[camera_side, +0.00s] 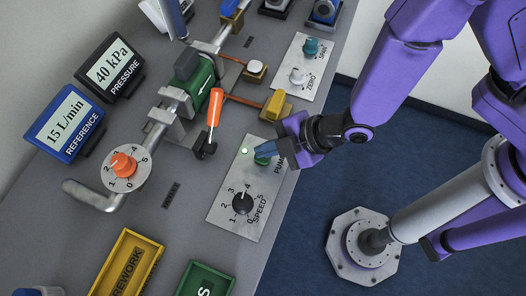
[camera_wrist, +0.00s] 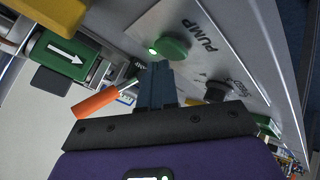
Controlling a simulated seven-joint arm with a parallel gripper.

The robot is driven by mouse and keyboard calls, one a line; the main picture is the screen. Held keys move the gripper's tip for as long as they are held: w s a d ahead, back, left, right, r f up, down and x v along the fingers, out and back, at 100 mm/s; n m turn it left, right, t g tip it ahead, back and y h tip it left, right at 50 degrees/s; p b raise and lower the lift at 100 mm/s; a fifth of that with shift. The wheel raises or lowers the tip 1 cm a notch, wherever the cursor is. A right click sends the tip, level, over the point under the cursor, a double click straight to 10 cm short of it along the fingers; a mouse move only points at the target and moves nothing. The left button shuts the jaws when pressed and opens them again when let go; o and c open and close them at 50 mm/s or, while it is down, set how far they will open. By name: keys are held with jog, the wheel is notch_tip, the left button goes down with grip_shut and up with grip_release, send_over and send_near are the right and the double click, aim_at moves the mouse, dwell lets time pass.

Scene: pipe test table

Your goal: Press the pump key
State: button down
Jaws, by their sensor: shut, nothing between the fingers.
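The pump key is a green round button (camera_side: 263,158) on a light metal panel (camera_side: 236,207) that also carries a black speed knob. My gripper (camera_side: 256,151) is shut and empty, with its fingertips at the key, partly covering it in the side view. In the wrist view the green key (camera_wrist: 174,49) lies just beyond the shut fingertips (camera_wrist: 161,66), beside the word PUMP. I cannot tell for sure whether the tips touch it. A small lamp (camera_side: 244,150) beside the key glows green, and it also shows lit in the wrist view (camera_wrist: 152,50).
The speed knob (camera_side: 242,203) sits below the key. Displays read 40 kPa (camera_side: 108,66) and 15 L/min (camera_side: 66,122).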

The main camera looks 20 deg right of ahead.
jog(key=shift+r, duration=0.4)
jog(key=shift+r, duration=0.1)
jog(key=shift+r, duration=2.4)
jog(key=s+d+r+m+g+h, duration=0.1)
jog(key=s+d+r+m+h, duration=0.1)
jog(key=d, duration=0.9)
jog(key=s+d+r+m+g+h, duration=0.2)
jog(key=s+d+r+m, duration=0.1)
jog(key=d, duration=0.9)
jog(key=s+d+r+m+g+h, duration=0.2)
jog(key=s+d+r, duration=0.3)
jog(key=d, duration=0.7)
jog(key=shift+d+r+m+h, duration=0.2)
jog(key=shift+r+m+h, duration=0.2)
jog(key=shift+r+h, duration=0.2)
